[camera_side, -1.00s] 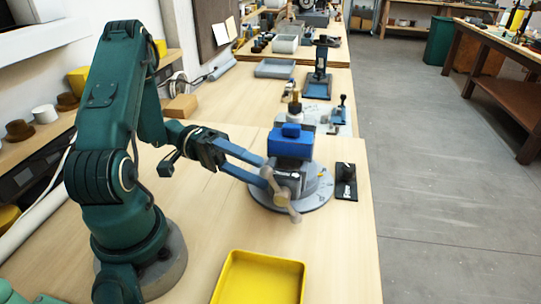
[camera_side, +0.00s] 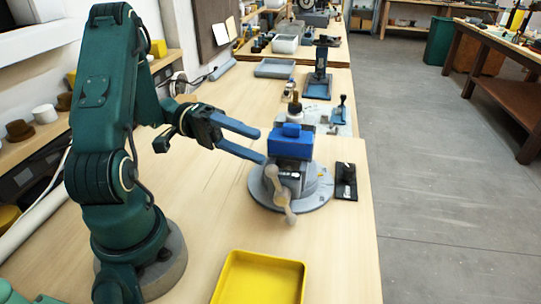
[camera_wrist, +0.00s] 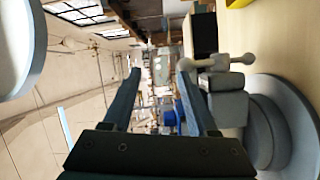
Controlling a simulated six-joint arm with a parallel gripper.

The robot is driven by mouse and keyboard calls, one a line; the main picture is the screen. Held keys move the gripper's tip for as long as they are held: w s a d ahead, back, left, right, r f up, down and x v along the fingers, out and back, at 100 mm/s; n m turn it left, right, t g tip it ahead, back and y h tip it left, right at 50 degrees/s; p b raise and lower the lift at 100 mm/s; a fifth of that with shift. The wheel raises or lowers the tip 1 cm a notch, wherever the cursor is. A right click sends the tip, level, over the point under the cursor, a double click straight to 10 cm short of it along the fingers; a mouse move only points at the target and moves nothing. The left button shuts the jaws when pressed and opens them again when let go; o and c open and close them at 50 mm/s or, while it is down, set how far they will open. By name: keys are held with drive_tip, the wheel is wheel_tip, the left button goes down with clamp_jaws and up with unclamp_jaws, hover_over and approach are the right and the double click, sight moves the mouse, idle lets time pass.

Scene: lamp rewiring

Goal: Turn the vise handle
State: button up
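The vise (camera_side: 287,172) has a blue top (camera_side: 290,141) and stands on a round grey base (camera_side: 322,191) on the bench. Its pale handle bar (camera_side: 279,190) with knobbed ends is on the near side, tilted from upper left to lower right. My gripper (camera_side: 262,146) is open and empty, with its blue fingers to the left of the vise and raised above the bench. In the wrist view the fingers (camera_wrist: 170,72) are spread apart, and the handle (camera_wrist: 217,62) lies to the right, outside them.
A yellow tray (camera_side: 260,280) sits at the near edge of the bench. A small black switch block (camera_side: 346,182) is right of the vise. A blue stand (camera_side: 318,80) and a grey tray (camera_side: 275,68) are farther back.

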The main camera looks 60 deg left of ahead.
drive_tip(key=shift+w+a+r, duration=0.1)
drive_tip(key=shift+a+r, duration=0.2)
drive_tip(key=shift+r, duration=0.35)
